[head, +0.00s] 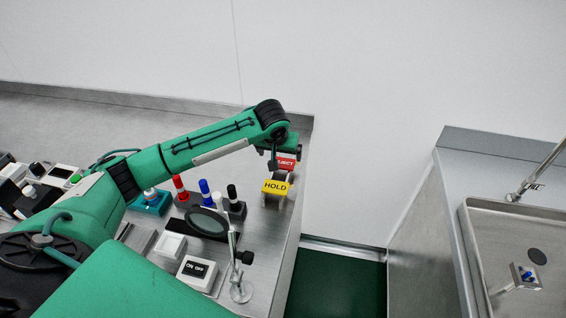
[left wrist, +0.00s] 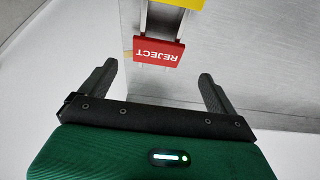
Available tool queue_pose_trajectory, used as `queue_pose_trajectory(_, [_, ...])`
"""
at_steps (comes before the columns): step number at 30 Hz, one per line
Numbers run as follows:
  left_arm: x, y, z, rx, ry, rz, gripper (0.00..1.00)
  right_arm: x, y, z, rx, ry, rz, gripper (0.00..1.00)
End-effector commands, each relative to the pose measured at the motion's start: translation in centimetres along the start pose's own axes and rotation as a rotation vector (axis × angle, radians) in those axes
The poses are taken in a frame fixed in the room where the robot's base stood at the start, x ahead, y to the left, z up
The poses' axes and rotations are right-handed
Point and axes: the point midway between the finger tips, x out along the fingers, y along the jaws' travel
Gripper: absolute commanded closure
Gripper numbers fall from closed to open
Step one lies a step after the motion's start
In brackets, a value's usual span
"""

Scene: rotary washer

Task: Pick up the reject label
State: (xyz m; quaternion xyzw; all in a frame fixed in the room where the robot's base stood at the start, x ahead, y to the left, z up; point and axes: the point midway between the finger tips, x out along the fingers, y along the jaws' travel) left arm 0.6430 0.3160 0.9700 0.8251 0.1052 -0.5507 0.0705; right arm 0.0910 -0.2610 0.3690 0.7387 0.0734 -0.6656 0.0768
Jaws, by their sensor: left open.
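The red reject label (head: 285,163) stands near the right end of the left steel counter, behind the yellow hold label (head: 275,187). In the head view my left gripper (head: 272,158) is right at it and hides part of its left side. In the left wrist view the reject label (left wrist: 159,52) is upside down, a little beyond the fingertips and between their lines. There my left gripper (left wrist: 157,72) is open, with nothing between its two dark fingers. The hold label (left wrist: 180,4) is cut off at the top edge. My right gripper is not in view.
Marker-like red, blue and black items (head: 205,192), a round dark lens on a stand (head: 207,223) and an on-off switch box (head: 197,271) stand on the counter to the left. A gap with green floor (head: 335,285) separates it from a sink (head: 480,240) at right.

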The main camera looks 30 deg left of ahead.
Motion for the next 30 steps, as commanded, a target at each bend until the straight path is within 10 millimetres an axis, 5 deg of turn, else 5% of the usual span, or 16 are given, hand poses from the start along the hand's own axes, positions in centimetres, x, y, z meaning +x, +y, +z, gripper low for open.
queue_pose_trajectory(9, [4.2,0.4,0.1,0.001,-0.002,-0.002,0.06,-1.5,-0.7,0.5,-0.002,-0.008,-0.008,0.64])
queue_pose_trajectory(18, [4.8,0.4,0.2,0.001,-0.001,-0.001,0.06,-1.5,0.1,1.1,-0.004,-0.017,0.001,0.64])
queue_pose_trajectory(25, [4.8,0.4,0.2,0.001,-0.001,-0.001,0.52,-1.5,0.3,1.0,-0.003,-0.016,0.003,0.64])
queue_pose_trajectory(30, [4.8,0.4,0.2,0.001,-0.001,-0.001,0.54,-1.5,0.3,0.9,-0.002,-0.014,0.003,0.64])
